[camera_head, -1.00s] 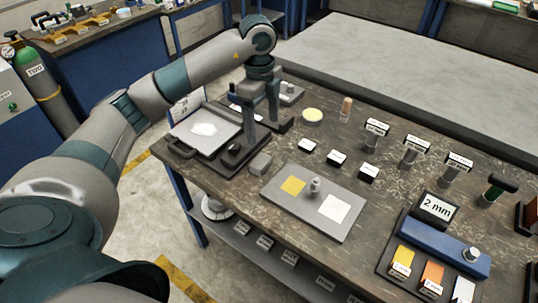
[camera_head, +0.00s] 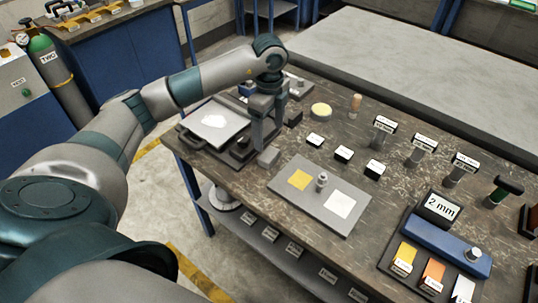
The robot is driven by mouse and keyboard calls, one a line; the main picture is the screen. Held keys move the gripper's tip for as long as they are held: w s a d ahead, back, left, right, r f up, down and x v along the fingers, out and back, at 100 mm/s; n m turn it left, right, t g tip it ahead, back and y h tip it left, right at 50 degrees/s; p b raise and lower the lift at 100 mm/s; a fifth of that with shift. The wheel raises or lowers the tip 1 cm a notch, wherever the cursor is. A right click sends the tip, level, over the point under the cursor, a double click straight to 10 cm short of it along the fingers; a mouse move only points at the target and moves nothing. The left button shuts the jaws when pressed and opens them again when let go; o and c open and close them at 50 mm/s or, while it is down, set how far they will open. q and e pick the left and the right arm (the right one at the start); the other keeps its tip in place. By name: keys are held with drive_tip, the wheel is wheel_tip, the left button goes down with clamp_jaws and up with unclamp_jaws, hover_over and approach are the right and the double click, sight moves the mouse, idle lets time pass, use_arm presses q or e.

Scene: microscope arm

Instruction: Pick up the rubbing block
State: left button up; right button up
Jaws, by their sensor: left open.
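My left gripper (camera_head: 267,138) points down over the left part of the bench, its two fingers apart. The fingertips are close to the bench top, just behind a small grey block (camera_head: 268,157) and beside a dark base with a round knob (camera_head: 239,146). Nothing can be seen held between the fingers, but what lies directly between and behind them is partly hidden. A small dark block (camera_head: 294,118) lies just right of the fingers. I cannot tell for certain which of these is the rubbing block. My right gripper is out of view.
A tray with white material (camera_head: 232,132) lies left of the gripper. A grey plate (camera_head: 291,196) with yellow and white squares and a metal knob is in front. Labelled blocks and posts fill the right, with a blue holder (camera_head: 435,243). The bench front edge is near.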

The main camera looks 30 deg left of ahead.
use_arm(q)
drive_tip(key=p, duration=0.2)
hover_over(269, 154)
drive_tip(key=f, duration=0.5)
drive_tip(key=shift+s+d+f, duration=0.1)
drive_tip(key=shift+s+d, duration=0.15)
drive_tip(key=shift+s, duration=0.1)
drive_tip(key=shift+f, duration=0.45)
drive_tip(key=shift+w+a+f+p, duration=0.15)
drive_tip(key=shift+f+p, duration=0.15)
drive_tip(key=shift+f, duration=0.2)
drive_tip(key=f, duration=0.1)
drive_tip(key=f+p, duration=0.1)
drive_tip(key=f, duration=0.1)
drive_tip(key=shift+w+a+f, duration=0.1)
drive_tip(key=shift+w+a, duration=0.05)
drive_tip(key=shift+w, duration=0.1)
drive_tip(key=shift+f, duration=0.5)
drive_tip(key=c, duration=1.3)
